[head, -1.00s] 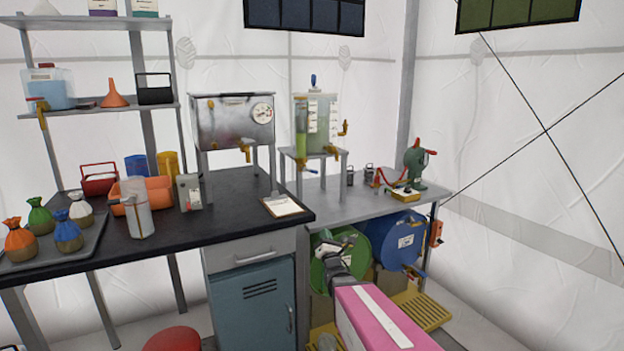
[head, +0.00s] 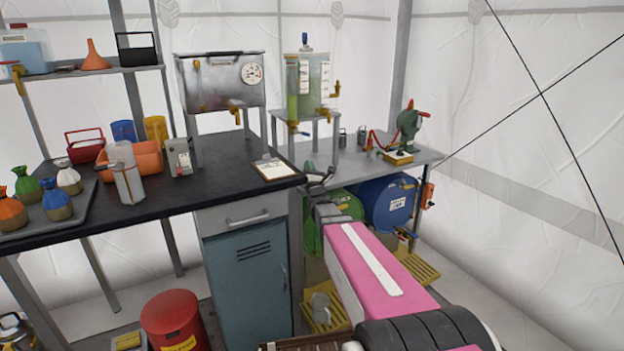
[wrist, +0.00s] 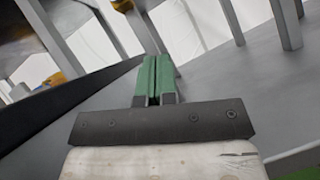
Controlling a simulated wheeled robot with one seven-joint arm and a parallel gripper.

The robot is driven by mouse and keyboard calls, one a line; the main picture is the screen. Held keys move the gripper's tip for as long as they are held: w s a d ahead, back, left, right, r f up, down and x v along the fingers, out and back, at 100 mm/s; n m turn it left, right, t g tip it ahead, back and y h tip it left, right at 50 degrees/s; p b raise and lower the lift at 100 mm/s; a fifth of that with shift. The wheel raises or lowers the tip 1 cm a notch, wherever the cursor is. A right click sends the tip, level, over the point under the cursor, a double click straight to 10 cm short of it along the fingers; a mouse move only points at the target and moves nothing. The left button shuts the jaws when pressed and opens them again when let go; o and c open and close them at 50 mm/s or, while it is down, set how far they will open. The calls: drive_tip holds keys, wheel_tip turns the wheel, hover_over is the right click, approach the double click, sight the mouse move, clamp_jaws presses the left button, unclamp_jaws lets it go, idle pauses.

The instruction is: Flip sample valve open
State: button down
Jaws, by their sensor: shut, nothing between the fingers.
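No valve is labelled, so I cannot tell which tap is the sample valve. A clear tank of green liquid (head: 311,80) stands on a small grey stand (head: 314,116). It has a brass side tap (head: 335,91), a lower brass tap (head: 325,111) and a brass tap with a blue handle (head: 297,128) under its left tube. The steel box has another brass tap (head: 237,112). My gripper (head: 319,172) is at the grey bench's front edge, below the stand and apart from the taps. In the wrist view its green fingers (wrist: 154,72) are together and empty.
The grey bench (head: 360,166) also carries a green hand pump (head: 408,128). A clipboard (head: 271,169) lies on the black counter's right end. Green (head: 343,208) and blue (head: 390,202) drums lie under the bench. A red bin (head: 175,322) stands on the floor.

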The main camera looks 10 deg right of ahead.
sight(310, 135)
drive_tip(key=w+r, duration=0.7)
drive_tip(key=shift+d+r, duration=0.2)
drive_tip(key=shift+d, duration=0.1)
drive_tip(key=shift+w+d+r, duration=0.25)
drive_tip(key=shift+d+r, duration=0.45)
drive_tip(key=shift+r, duration=0.25)
